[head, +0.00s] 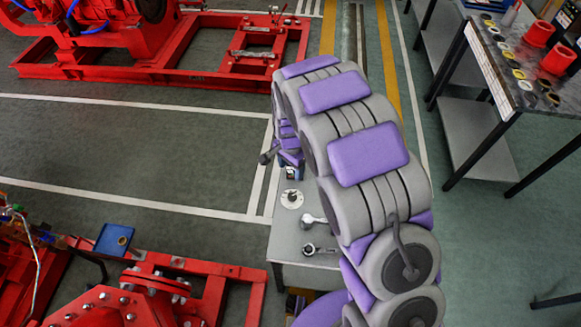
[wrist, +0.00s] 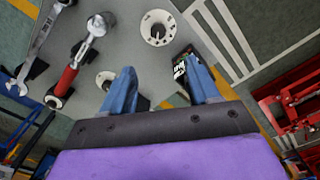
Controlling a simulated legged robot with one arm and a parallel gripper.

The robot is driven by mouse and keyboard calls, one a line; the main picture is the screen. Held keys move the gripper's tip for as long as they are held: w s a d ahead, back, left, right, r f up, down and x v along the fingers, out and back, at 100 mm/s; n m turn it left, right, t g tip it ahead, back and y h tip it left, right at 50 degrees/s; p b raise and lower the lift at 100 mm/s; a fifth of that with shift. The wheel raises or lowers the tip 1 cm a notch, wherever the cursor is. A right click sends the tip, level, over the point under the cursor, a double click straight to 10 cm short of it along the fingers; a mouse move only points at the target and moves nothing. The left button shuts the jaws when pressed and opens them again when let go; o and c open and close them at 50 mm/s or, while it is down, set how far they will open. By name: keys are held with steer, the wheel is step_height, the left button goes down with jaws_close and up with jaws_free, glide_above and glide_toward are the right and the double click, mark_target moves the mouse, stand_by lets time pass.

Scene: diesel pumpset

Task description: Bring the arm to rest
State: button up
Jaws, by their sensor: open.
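My arm (head: 355,130), grey with purple pads, reaches forward in the head view over a small grey table (head: 285,240). It hides most of my gripper there. In the wrist view my gripper (wrist: 162,87) shows its two blue fingers spread apart, with nothing between them. The fingers are over the grey tabletop (wrist: 120,50). A white round part (wrist: 157,28) lies beyond the gap, and a dark box with a printed label (wrist: 181,66) shows beside the right finger.
A red-handled tool (wrist: 68,78) and a spanner (wrist: 40,45) lie left of the fingers. In the head view, red machine frames (head: 170,75) stand at back left and front left. A workbench (head: 500,75) stands at right. Green floor (head: 130,145) is clear at left.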

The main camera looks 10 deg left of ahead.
stand_by(0.3)
steer(key=s+d+r+n+b, duration=0.1)
steer(key=s+d+r, duration=0.4)
steer(key=d+r, duration=0.25)
steer(key=s+d+r+n+b, duration=0.1)
steer(key=s+d+r+n, duration=0.1)
steer(key=s+d+r, duration=0.5)
steer(key=s+d+r+n, duration=0.1)
steer(key=s+d, duration=0.2)
steer(key=s, duration=0.3)
steer(key=s+d+r+n+g+b, duration=0.1)
steer(key=s+d+r, duration=0.1)
steer(key=s, duration=0.5)
steer(key=s+d+r+n, duration=0.1)
steer(key=s+d+r, duration=0.1)
steer(key=s+d, duration=0.2)
steer(key=s, duration=0.3)
steer(key=shift+d+g, duration=0.25)
steer(key=shift+g, duration=0.15)
